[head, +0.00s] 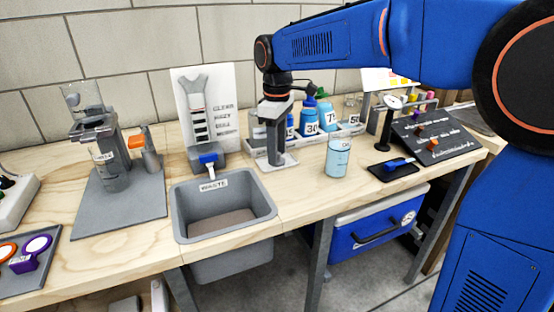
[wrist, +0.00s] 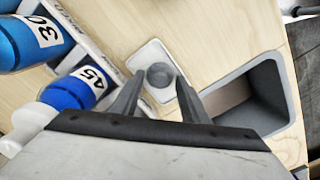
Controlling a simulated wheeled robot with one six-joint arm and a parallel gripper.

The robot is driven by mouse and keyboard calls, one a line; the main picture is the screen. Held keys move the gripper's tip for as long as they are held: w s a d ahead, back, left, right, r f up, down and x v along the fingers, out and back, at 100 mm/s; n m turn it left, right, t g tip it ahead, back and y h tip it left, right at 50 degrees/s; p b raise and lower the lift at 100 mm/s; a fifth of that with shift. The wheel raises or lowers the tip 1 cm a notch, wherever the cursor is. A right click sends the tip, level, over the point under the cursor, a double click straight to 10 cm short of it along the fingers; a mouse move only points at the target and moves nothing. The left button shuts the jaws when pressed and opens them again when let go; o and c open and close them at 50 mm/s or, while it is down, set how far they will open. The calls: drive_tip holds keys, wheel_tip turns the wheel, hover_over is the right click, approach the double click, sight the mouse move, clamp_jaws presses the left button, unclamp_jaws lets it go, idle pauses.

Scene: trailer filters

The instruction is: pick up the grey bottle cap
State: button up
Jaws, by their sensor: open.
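The grey bottle cap (wrist: 160,75) is a small round dark-grey disc on a light square pad (wrist: 149,52) in the wrist view. My gripper (wrist: 160,82) is open, its two dark fingers on either side of the cap in that view, with nothing held. Whether the fingers are level with the cap or above it, I cannot tell. In the head view my gripper (head: 274,150) points down over the pad (head: 291,160), and I cannot make out the cap there.
A grey waste bin (head: 224,232) is set in the bench's front edge, left of the pad. A rack with blue bottles (head: 310,124) stands close behind and right. A labelled beaker (head: 338,158) stands to the right. Bare wood (head: 285,205) lies in front.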

clamp_jaws()
